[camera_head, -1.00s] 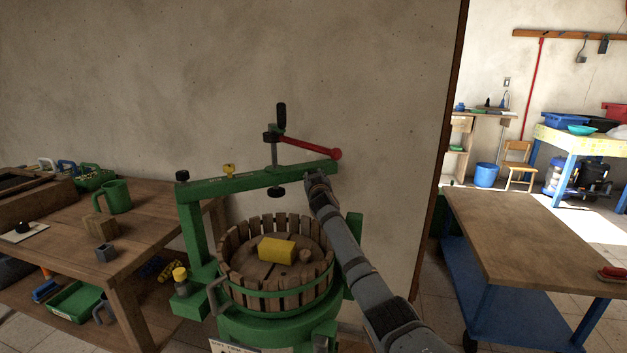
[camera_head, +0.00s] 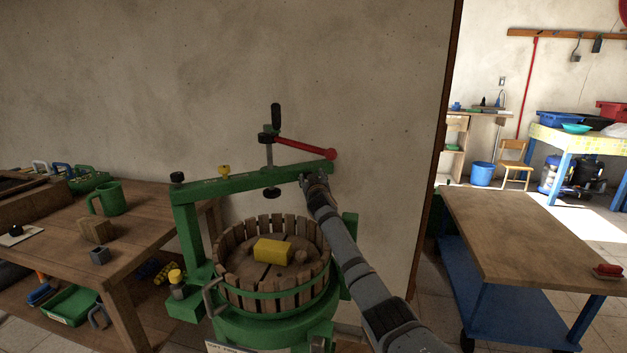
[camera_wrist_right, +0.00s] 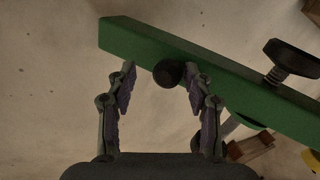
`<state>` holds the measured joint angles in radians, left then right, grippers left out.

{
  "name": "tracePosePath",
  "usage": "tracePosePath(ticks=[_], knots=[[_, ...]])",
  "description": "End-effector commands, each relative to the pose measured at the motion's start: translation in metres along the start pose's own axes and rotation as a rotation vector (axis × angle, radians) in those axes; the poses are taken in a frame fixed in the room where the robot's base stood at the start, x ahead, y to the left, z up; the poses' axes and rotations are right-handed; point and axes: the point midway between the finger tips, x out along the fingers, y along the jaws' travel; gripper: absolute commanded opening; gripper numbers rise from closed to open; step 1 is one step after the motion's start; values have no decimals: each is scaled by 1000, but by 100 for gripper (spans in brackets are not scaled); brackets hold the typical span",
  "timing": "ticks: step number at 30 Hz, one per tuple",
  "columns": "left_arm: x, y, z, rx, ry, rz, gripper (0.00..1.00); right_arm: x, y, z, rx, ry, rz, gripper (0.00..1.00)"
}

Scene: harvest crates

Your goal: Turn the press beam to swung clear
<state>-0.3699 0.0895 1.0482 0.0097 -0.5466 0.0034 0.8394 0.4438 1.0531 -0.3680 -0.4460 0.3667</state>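The green press beam (camera_head: 245,182) spans from its post at the left to a free end at the right, above the slatted basket (camera_head: 238,270). A vertical screw with a black handle and a red lever (camera_head: 305,148) stands on it. My right gripper (camera_head: 311,180) is just below the beam near its free end. In the right wrist view, its fingers (camera_wrist_right: 160,72) are spread on either side of a dark round knob (camera_wrist_right: 168,74) at the beam (camera_wrist_right: 225,80). Finger contact with the knob cannot be told. My left gripper is not in view.
A yellow block (camera_head: 273,251) lies on the basket's wooden lid. A wooden bench (camera_head: 150,215) with a green mug (camera_head: 108,199) stands at the left. A blue-framed table (camera_head: 520,235) stands at the right. The plain wall is close behind the press.

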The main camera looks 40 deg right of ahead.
Motion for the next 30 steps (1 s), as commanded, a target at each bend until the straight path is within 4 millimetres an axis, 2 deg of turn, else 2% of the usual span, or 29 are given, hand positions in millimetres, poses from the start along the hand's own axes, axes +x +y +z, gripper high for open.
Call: tracePosePath(ticks=[5,15,18,24,30], knots=[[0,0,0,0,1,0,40,-17,0,1,-2,2,0,52],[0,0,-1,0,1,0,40,-87,1,2,-5,-1,0,52],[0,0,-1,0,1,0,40,-103,2,2,-4,-1,1,52],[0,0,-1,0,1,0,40,-118,2,1,-2,-2,2,52],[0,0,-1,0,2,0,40,-119,2,1,-1,-2,2,52]])
